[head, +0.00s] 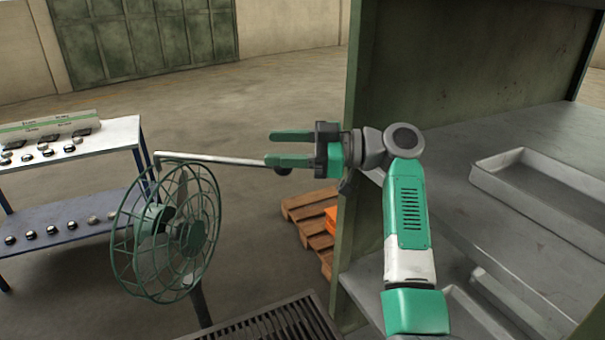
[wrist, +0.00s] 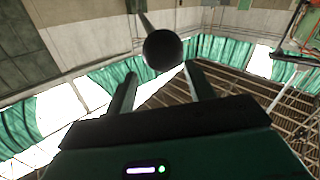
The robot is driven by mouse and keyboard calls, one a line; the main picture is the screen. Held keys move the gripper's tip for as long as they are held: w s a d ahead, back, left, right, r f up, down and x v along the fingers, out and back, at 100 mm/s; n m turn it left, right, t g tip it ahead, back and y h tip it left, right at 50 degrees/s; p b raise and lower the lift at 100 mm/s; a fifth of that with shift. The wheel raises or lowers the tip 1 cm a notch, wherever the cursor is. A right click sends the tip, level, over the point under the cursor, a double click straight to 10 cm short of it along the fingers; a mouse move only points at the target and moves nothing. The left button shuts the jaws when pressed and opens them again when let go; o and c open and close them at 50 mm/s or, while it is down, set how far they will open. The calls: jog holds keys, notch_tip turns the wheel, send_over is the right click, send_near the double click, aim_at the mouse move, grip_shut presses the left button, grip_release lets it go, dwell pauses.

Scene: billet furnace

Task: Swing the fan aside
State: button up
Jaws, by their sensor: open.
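The green wire-cage fan (head: 165,230) stands on a dark post left of centre in the head view. A pale bar (head: 215,158) runs right from the fan's top and ends in a dark round knob (head: 283,170). My gripper (head: 268,147) is open and empty, its two green fingers pointing left. In the head view the lower finger overlaps the bar's end, with the knob just below it. In the wrist view the knob (wrist: 163,50) sits between and slightly past the fingertips of my gripper (wrist: 160,76). Whether a finger touches it, I cannot tell.
A blue-legged table (head: 110,137) with small metal pieces stands at left. A green-grey cabinet (head: 352,130) with shelves and a metal tray (head: 490,166) fills the right. A wooden pallet (head: 300,212) and a floor grate (head: 285,325) lie below.

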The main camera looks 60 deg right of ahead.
jog(key=s+a+r+p, duration=0.1)
jog(key=s+a, duration=1)
jog(key=shift+a+r, duration=0.15)
jog(key=shift+a, duration=0.1)
jog(key=w+a+r+m+t+h, duration=0.15)
jog(key=w+a+m+h, duration=0.3)
jog(key=w+a, duration=1.15)
jog(key=s+a+r+m+t+h, duration=0.1)
jog(key=s+a+r+t, duration=0.35)
jog(key=a, duration=0.75)
jog(key=s+a+r+m+t+h, duration=0.25)
jog(key=s+a+r, duration=0.3)
jog(key=a, duration=0.55)
notch_tip(320, 180, up, 33)
jog(key=n+y+p, duration=0.1)
jog(key=p, duration=3.2)
jog(key=shift+w+d+f, duration=0.2)
jog(key=shift+w+d, duration=0.15)
jog(key=shift+w, duration=0.1)
